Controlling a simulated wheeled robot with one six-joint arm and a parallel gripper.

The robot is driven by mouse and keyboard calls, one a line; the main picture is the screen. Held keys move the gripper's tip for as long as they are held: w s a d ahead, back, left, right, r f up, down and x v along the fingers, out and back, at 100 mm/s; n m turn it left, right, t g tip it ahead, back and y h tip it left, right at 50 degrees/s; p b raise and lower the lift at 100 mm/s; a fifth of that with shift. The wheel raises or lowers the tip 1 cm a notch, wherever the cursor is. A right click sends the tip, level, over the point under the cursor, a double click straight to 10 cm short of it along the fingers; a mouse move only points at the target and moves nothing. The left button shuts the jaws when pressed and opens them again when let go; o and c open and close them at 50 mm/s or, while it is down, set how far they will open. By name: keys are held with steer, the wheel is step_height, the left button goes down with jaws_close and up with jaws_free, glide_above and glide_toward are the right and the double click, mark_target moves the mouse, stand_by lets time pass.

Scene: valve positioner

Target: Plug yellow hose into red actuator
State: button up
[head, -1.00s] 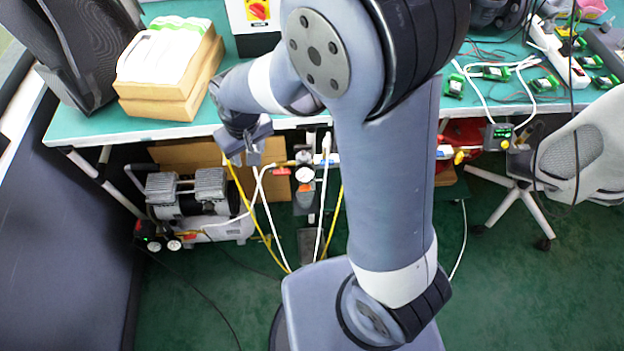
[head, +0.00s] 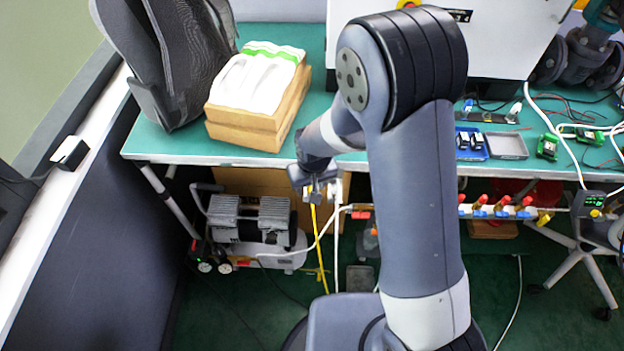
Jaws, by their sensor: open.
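The yellow hose (head: 321,250) hangs down below the table's front edge. Its upper end is right at my gripper (head: 318,193), whose jaws are open around or beside it; I cannot tell which. My gripper points downward just in front of the table edge, left of my upright arm link. I cannot clearly make out a red actuator. A dark red rounded thing (head: 541,193) under the table on the right is partly hidden, and I cannot tell what it is.
A bar with several red and blue valve handles (head: 500,208) runs along below the table edge. A compressor (head: 250,228) stands under the table at left. A wooden box with white packs (head: 250,130), a white cabinet (head: 500,35) and grey flanged pipework (head: 590,55) stand on the green table.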

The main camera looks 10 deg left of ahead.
steer(key=shift+f, duration=0.1)
jaws_close()
stand_by(0.8)
